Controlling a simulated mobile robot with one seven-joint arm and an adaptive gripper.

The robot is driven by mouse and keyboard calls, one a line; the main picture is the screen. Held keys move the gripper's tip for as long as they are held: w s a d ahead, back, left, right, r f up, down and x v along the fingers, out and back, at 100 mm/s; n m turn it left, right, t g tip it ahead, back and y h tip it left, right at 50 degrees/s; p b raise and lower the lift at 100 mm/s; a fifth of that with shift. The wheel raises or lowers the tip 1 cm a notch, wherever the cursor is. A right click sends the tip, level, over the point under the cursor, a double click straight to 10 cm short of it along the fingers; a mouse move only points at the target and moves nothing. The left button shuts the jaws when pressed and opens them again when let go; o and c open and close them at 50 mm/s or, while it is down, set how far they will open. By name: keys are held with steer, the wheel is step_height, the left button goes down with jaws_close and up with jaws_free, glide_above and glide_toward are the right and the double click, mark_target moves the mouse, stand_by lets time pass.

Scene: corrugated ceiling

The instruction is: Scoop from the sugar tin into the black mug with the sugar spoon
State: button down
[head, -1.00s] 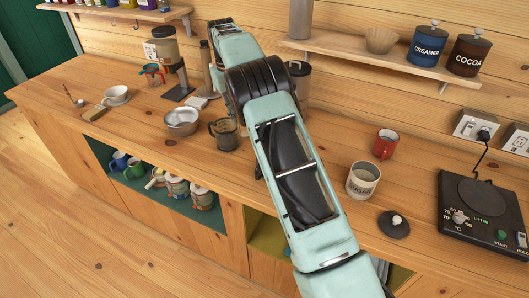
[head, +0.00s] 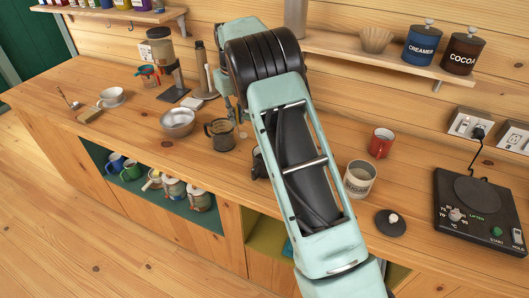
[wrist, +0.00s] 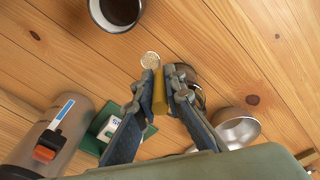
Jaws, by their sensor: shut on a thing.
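The sugar tin (head: 359,180), a pale can with dark lettering, stands open on the counter, right of my arm. The black mug (head: 257,166) is mostly hidden behind my arm in the head view. In the wrist view the mug (wrist: 115,13) shows at the top, with a light rim and dark liquid inside. My gripper (wrist: 165,85) is shut on the yellowish handle of the sugar spoon (wrist: 160,92). The spoon's round bowl holds pale grains and shows beside the mug, apart from its rim in this view.
A dark glass jug (head: 221,135) and a steel bowl (head: 177,122) stand left of the black mug. A red mug (head: 381,142), a dark lid (head: 391,222) and a hot plate (head: 480,208) are on the right. A shelf (head: 370,58) overhangs the counter's back.

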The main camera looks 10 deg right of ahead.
steer(key=shift+s+d, duration=0.1)
steer(key=shift+d, duration=0.05)
steer(key=shift+s+d+r+t+y, duration=0.1)
steer(key=shift+s+d+t+y, duration=0.2)
steer(key=shift+s, duration=0.1)
steer(key=shift+s+d, duration=0.1)
steer(key=shift+s, duration=0.05)
steer(key=shift+s+d, duration=0.2)
steer(key=shift+s+t, duration=0.1)
steer(key=shift+t, duration=0.2)
steer(key=shift+s+d+t+y, duration=0.3)
steer(key=shift+s+d+y, duration=0.1)
steer(key=shift+s, duration=0.05)
steer(key=shift+s+d, duration=0.4)
steer(key=shift+s, duration=0.1)
